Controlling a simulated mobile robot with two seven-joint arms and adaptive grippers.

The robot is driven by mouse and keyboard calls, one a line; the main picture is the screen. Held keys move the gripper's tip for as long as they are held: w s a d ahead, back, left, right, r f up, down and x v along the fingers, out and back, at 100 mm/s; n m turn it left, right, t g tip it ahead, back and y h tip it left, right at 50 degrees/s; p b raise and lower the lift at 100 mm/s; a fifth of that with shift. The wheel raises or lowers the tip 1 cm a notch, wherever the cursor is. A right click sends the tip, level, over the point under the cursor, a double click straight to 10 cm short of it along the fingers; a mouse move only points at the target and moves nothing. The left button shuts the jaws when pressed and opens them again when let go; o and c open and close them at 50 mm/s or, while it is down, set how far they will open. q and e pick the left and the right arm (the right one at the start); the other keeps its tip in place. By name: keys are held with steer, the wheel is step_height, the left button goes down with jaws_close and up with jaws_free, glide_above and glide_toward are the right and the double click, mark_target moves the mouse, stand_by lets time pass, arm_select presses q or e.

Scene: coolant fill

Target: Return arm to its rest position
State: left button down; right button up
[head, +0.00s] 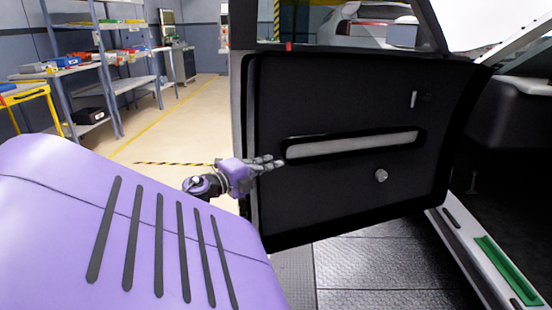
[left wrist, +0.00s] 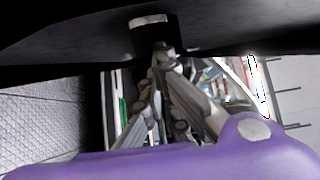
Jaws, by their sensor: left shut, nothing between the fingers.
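My left gripper (head: 268,163) is purple and grey and sits at the left edge of the open black car door (head: 330,200) in the head view. Its fingers point right, toward the light armrest slot (head: 350,145) in the door panel. In the left wrist view the fingers (left wrist: 163,55) come together at their tips, with nothing between them. A dark surface with a light cylindrical piece (left wrist: 150,22) is close above the fingertips. Whether the fingers touch the door cannot be told. My right gripper is not in view.
The car's door sill (head: 480,260) with a green strip is at the right. Blue-grey shelves (head: 110,60) with tools and a yellow cart (head: 35,95) stand at the back left. Open floor (head: 180,115) lies between the shelves and the door.

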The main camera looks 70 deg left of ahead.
arm_select(q)
steer(key=a+v, duration=0.1)
steer(key=v, duration=0.5)
steer(key=shift+s, duration=0.5)
steer(key=shift+f, duration=0.15)
